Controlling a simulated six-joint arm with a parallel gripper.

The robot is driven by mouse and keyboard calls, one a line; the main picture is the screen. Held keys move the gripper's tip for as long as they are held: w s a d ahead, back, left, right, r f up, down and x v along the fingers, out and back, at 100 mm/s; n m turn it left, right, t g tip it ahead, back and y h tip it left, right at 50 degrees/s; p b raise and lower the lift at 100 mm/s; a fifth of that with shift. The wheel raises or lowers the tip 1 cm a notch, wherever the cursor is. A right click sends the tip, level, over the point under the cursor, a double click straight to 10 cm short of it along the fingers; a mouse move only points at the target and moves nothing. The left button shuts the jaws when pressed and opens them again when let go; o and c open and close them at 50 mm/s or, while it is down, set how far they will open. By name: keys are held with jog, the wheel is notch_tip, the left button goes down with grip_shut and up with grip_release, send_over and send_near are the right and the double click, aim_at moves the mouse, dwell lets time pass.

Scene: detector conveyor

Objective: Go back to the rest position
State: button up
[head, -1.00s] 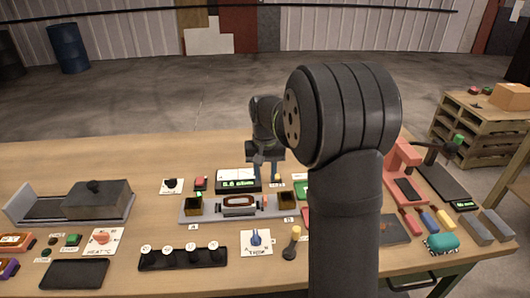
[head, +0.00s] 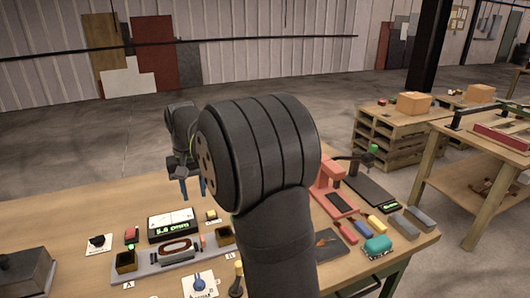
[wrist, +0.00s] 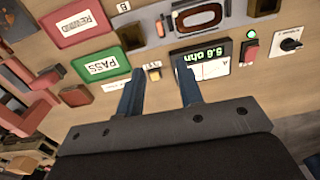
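My gripper (head: 192,188) hangs in the air above the far part of the workbench (head: 60,212), behind the meter. In the wrist view, its two fingers (wrist: 161,90) are spread apart with nothing held between them. The meter (head: 172,226) has a lit green readout of about 5.6 ohm; it also shows in the wrist view (wrist: 203,62), beyond the right finger. An oval ring-shaped part (head: 176,246) sits on the grey fixture (head: 160,262) in front of the meter. My arm hides part of the bench to the right of the fixture.
A red stand (head: 328,186), a black plate (head: 372,192) and several coloured tools (head: 376,222) lie at the bench's right. A green PASS tray (wrist: 100,66) and a red tray (wrist: 77,28) show in the wrist view. Pallets (head: 395,140) stand behind. The air around my gripper looks clear.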

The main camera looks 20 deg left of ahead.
aim_at(202, 238)
jog(key=shift+f, duration=0.15)
notch_tip(202, 238, down, 17)
jog(key=shift+f, duration=0.15)
dwell(0.5)
